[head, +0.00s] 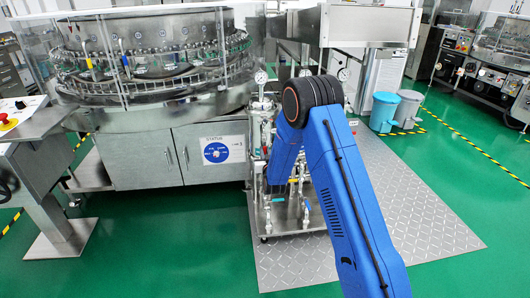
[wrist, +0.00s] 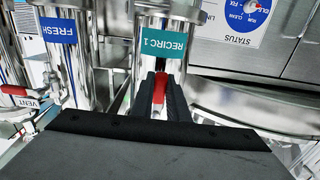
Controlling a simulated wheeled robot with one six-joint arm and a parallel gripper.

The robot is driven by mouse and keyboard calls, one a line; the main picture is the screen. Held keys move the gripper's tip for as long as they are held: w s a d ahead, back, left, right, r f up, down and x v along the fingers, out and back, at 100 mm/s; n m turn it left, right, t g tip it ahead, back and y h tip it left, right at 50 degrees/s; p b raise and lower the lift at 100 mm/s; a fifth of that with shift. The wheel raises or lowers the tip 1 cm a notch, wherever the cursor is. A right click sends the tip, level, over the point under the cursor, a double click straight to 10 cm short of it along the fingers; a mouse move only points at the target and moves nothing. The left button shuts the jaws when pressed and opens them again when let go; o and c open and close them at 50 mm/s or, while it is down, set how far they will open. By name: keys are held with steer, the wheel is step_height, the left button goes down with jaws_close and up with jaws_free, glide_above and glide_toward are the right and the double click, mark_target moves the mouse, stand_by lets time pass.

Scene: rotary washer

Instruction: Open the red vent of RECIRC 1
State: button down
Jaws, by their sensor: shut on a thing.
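The RECIRC 1 housing (wrist: 168,18) is a shiny metal cylinder with a teal label, upside down in the wrist view. Its red vent handle (wrist: 160,86) points toward the camera just beyond the label. My gripper (wrist: 161,92) has its dark fingers on either side of the red handle and is shut on it. The handle's base and the valve body are mostly hidden by the fingers. In the head view my blue arm reaches down to the piping skid (head: 262,130), and it hides the gripper and the handle.
The FRESH housing (wrist: 58,28) stands beside RECIRC 1, and another red handle (wrist: 15,90) with a VENT tag is at the left. A STATUS dial panel (head: 216,150) is on the washer cabinet (head: 140,160). The metal floor plate (head: 400,215) is clear at the right.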

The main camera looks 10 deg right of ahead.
steer(key=shift+f, duration=0.1)
steer(key=c, duration=1.7)
jaws_free()
steer(key=shift+s, duration=0.15)
steer(key=s, duration=1.7)
